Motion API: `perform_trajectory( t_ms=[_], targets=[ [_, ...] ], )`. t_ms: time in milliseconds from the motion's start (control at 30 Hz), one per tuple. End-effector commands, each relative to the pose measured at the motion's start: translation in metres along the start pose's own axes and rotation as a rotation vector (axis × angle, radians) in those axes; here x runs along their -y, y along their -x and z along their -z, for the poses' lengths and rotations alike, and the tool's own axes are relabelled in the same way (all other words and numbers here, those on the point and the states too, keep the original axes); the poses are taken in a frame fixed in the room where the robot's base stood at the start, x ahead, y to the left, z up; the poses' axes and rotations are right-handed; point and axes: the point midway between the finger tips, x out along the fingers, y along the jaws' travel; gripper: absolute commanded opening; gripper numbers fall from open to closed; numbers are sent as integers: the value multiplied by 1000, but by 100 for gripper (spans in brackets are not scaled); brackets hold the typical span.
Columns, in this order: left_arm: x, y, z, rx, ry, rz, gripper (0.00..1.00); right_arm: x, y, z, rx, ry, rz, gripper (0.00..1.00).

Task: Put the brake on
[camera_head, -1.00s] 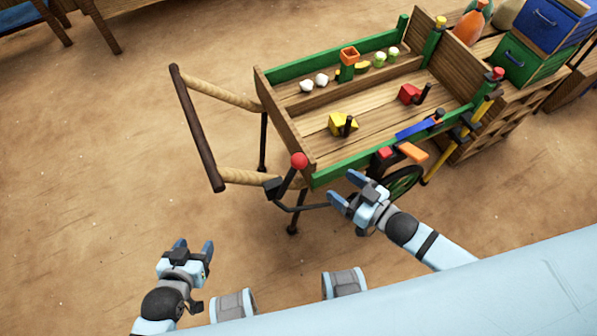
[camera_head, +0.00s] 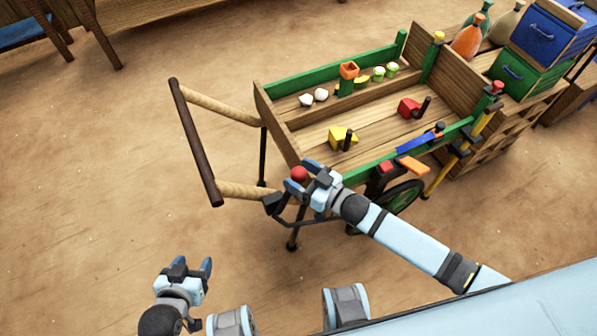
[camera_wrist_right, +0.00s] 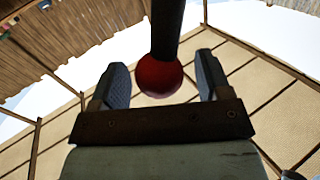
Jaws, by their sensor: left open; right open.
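The brake lever's red ball knob (camera_head: 299,174) is at the near left corner of the wooden cart (camera_head: 290,135). My right gripper (camera_head: 300,175) is open around the knob. In the right wrist view the red knob (camera_wrist_right: 159,77) and its dark shaft (camera_wrist_right: 166,25) lie between the two open fingers (camera_wrist_right: 160,82), with gaps on both sides. The lever's black base (camera_head: 275,203) shows below the cart corner. My left gripper (camera_head: 190,268) is open and empty, low at the left, well away from the cart.
The cart's push handle (camera_head: 195,140) sticks out to the left. A wheel (camera_head: 405,196) is under the near side. Yellow and red blocks (camera_head: 410,107) and small goods lie in the cart. Crates (camera_head: 525,75) and bottles stand at the far right.

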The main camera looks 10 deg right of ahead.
Motion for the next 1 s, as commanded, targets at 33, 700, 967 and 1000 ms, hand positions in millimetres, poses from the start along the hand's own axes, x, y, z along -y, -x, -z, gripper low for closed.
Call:
perform_trajectory(
  t_ms=[33, 700, 967, 1000],
  targets=[
    [0, 0, 0, -1, 0, 0, 59, 0, -3, 0, 0, 1, 0, 71],
    [0, 1, 4, -6, -3, -2, 59, 0, -7, 0, 1, 0, -1, 4],
    [-1, 6, 11, -9, -7, -2, 59, 1, -8, 5, 18, 31, -3, 3],
    [-1, 8, 13, -11, -8, -1, 59, 2, -8, 7, 25, 45, -3, 3]
  ],
)
